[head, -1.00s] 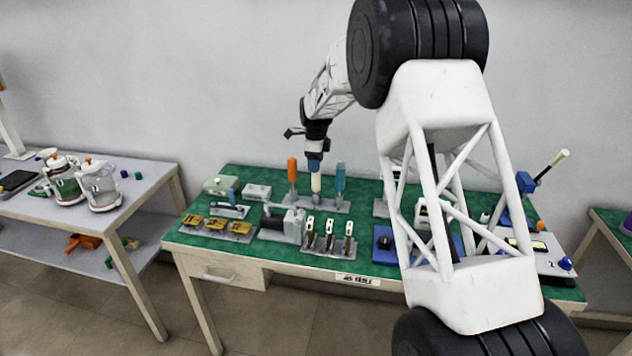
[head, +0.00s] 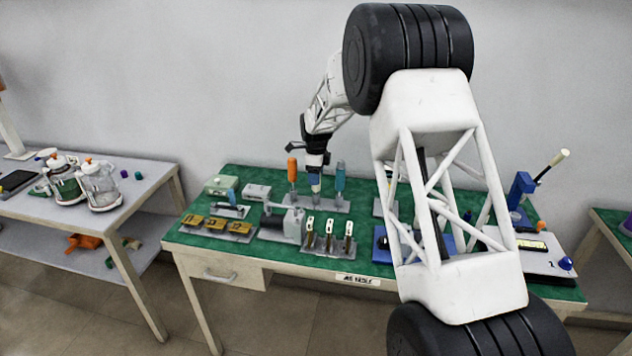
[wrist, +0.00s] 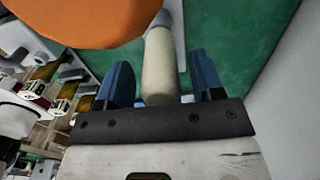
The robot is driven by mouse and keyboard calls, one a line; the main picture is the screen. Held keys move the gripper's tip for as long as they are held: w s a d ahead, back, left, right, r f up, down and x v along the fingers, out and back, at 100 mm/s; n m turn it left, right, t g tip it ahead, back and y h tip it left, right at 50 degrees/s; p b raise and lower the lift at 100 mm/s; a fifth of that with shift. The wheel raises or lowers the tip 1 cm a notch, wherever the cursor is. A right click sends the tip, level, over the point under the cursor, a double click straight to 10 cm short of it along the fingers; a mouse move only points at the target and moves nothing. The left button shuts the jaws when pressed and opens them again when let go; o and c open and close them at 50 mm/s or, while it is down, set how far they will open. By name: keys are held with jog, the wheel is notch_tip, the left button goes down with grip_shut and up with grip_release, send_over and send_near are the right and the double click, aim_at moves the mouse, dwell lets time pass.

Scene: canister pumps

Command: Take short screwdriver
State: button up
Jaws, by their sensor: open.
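A rack (head: 328,207) near the back of the green table holds three upright screwdrivers. The middle one has a cream handle and stands lower than its neighbours; I take it as the short screwdriver (head: 316,187). My gripper (head: 315,176) points down over it. In the wrist view, the cream handle also shows (wrist: 160,72) between the two blue fingers, with gaps on both sides. The fingers are open and hold nothing. The upper end of the handle is partly hidden by my gripper in the head view.
An orange-handled screwdriver (head: 292,168) stands close on the left, and a teal-handled one (head: 340,178) close on the right. A grey fixture (head: 290,224) and a stand with several upright parts (head: 328,243) sit in front. The wall is behind.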

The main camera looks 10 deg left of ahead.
jog(key=c, duration=1)
jog(key=shift+r, duration=0.15)
jog(key=shift+r, duration=4.9)
